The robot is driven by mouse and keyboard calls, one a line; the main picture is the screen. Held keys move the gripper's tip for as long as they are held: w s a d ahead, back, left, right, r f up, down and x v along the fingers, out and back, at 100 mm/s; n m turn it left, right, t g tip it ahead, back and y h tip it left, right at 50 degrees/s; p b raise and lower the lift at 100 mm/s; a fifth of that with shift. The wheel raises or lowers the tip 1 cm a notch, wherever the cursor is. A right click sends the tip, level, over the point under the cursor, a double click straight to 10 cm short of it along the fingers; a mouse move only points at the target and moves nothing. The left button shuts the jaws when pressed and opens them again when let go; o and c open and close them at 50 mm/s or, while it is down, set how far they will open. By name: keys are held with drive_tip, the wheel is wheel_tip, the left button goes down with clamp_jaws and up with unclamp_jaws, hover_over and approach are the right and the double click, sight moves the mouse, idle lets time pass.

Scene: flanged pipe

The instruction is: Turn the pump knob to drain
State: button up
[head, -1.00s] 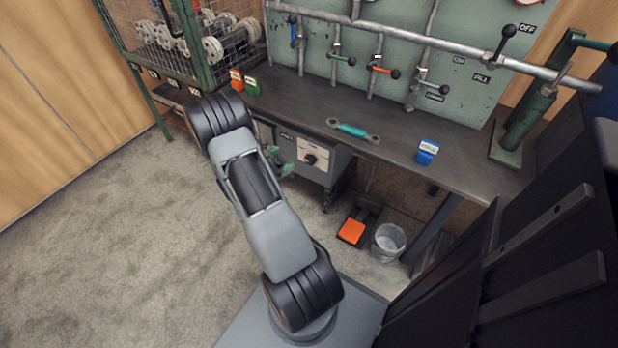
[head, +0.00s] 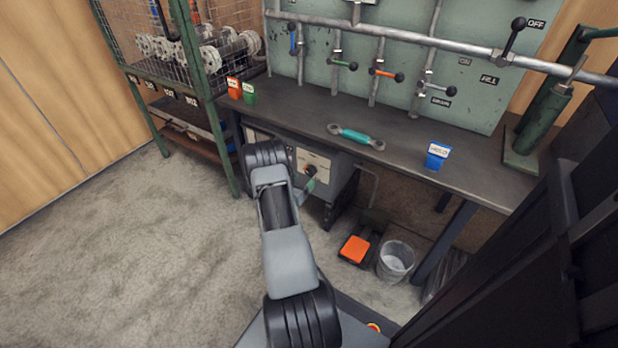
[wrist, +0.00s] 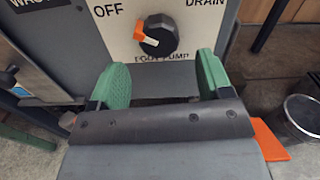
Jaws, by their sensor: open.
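The pump knob (wrist: 160,36) is a round black dial with an orange pointer on a white panel (wrist: 190,14) marked OFF at the left and DRAIN at the right. The pointer is turned toward OFF. In the head view the knob (head: 311,171) shows on the grey cabinet under the bench. My gripper (wrist: 155,80) is open, its two green pads apart and on either side below the knob, with nothing between them. In the head view my gripper (head: 308,187) is close to the panel; its far side is partly hidden by my arm.
The workbench (head: 400,140) overhangs the cabinet. An orange foot pedal (head: 354,249) and a wire bin (head: 396,260) stand on the floor to the right. A caged rack (head: 190,110) is at the left. The floor at the left is clear.

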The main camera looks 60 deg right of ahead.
sight(309, 174)
drive_tip(key=shift+d+b, duration=0.6)
drive_tip(key=shift+d, duration=1.75)
drive_tip(key=c, duration=0.9)
drive_tip(key=shift+d, duration=0.15)
